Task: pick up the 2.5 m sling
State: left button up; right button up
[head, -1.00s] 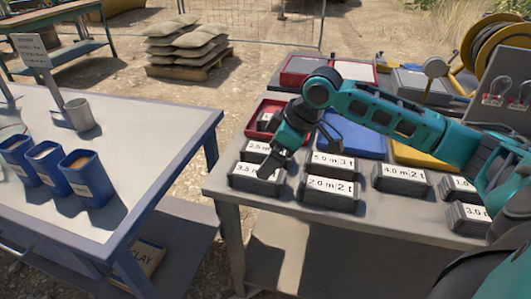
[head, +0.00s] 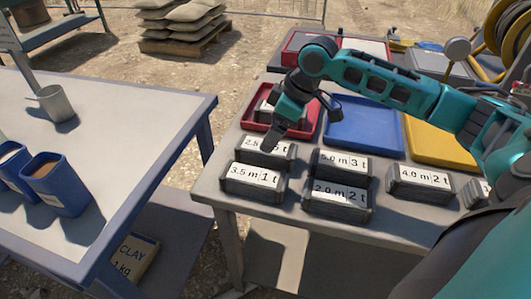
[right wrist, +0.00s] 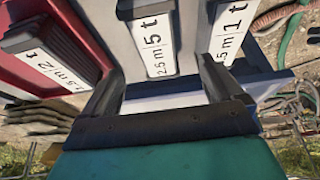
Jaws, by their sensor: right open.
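In the head view, a dark sling pack labelled 2.5 m (head: 284,153) lies in the back-left of a group of packs. My right gripper (head: 275,140) is open and just above it, hiding part of its label. In the right wrist view, a pack reading 2.5 m 5 t (right wrist: 157,42) lies beyond the open jaws, apart from them. Another pack reading 2.5 m 2 t (right wrist: 45,55) sits in the red tray (right wrist: 18,75); in the head view that tray (head: 251,124) is behind the gripper. My left gripper is not in view.
Packs 3.5 m 1 t (head: 250,181), 5.0 m 3 t (head: 340,164), 2.0 m 2 t (head: 337,196) and 4.0 m 2 t (head: 420,181) lie close by. Blue (head: 362,125) and yellow (head: 435,143) trays are behind. A gap separates the left table (head: 140,130).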

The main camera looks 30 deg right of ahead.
aim_at(247, 150)
jog(key=x, duration=0.3)
jog(key=b+x, duration=0.1)
jog(key=x, duration=0.3)
jog(key=shift+d, duration=0.25)
jog(key=shift+r, duration=0.1)
jog(key=c, duration=1.3)
